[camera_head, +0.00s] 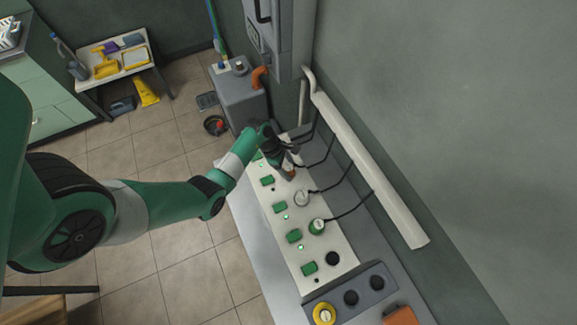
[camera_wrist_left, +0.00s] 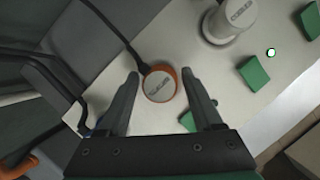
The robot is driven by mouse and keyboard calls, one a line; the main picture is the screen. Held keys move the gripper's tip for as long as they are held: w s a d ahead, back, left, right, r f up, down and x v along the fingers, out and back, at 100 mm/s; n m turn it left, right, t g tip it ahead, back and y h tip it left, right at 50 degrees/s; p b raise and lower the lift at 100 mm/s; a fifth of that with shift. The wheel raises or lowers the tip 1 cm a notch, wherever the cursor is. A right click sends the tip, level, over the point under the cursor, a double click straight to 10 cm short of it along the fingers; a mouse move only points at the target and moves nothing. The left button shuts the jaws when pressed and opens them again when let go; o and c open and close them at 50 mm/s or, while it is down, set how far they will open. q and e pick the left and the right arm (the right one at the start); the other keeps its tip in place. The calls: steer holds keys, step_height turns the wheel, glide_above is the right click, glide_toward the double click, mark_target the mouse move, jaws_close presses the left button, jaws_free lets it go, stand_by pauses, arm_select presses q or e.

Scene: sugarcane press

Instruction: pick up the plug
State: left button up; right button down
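An orange-rimmed plug with a pale, lettered top (camera_wrist_left: 159,84) sits on the white panel, with a black cord running from it. In the head view its orange side (camera_head: 290,175) shows just below my left gripper (camera_head: 284,158). In the left wrist view my left gripper (camera_wrist_left: 160,74) is open, with one finger on each side of this plug and a gap beside each. A white plug (camera_head: 302,198) and a green plug (camera_head: 317,227) stand farther along the panel. The white one also shows in the left wrist view (camera_wrist_left: 229,22). My right gripper is out of view.
The white panel (camera_head: 270,221) has green switches and an empty dark socket (camera_head: 332,258). Black cords run to the wall side beside a pale pipe (camera_head: 365,165). A yellow round part (camera_head: 324,314) and an orange object (camera_head: 400,316) are at the near end.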

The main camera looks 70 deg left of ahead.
arm_select(q)
jaws_close()
